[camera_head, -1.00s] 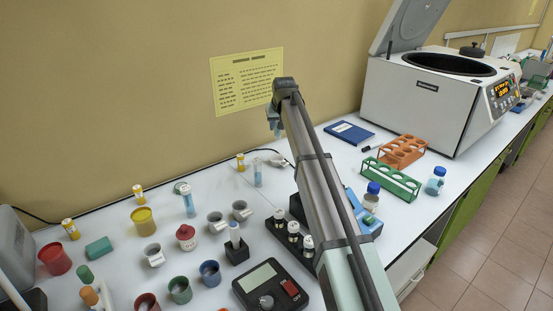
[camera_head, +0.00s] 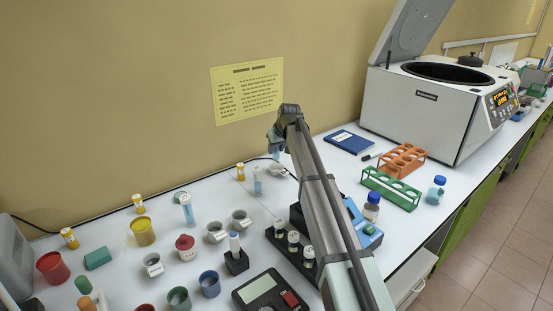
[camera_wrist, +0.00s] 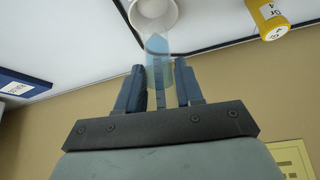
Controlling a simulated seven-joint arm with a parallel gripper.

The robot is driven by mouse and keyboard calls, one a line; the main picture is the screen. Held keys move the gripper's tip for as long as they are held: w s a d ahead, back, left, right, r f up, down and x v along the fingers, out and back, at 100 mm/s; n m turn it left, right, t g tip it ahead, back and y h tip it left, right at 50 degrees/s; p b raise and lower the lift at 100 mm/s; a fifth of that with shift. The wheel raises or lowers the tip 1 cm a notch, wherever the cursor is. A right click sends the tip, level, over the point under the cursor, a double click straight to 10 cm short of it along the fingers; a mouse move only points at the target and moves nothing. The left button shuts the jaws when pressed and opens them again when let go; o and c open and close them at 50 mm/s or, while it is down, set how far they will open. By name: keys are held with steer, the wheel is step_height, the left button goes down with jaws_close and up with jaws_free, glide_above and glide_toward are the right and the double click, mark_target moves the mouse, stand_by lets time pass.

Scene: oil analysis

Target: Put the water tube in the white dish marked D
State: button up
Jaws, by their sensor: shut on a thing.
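My gripper (camera_wrist: 160,88) is shut on a clear tube with blue liquid (camera_wrist: 157,58). The tube is held between the two blue fingers, and part of it sticks out past their tips. In the wrist view a round white dish (camera_wrist: 153,12) lies just beyond the tube's end, and the tube overlaps its rim there. I cannot tell whether they touch. No letter can be read on that dish. In the head view my gripper (camera_head: 277,141) is near the wall, above the back of the bench. My arm hides most of what lies below it.
Two tubes of blue liquid (camera_head: 187,210) (camera_head: 257,181) stand on the bench to the left. Several labelled grey cups (camera_head: 216,232) stand nearer. A green rack (camera_head: 391,188) and a blue book (camera_head: 350,139) are at right.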

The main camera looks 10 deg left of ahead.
mark_target(278, 153)
steer(key=shift+f, duration=2.25)
steer(key=shift+f, duration=0.1)
steer(key=o, duration=1)
steer(key=shift+o, duration=0.2)
steer(key=shift+r, duration=0.2)
steer(key=v, duration=1.2)
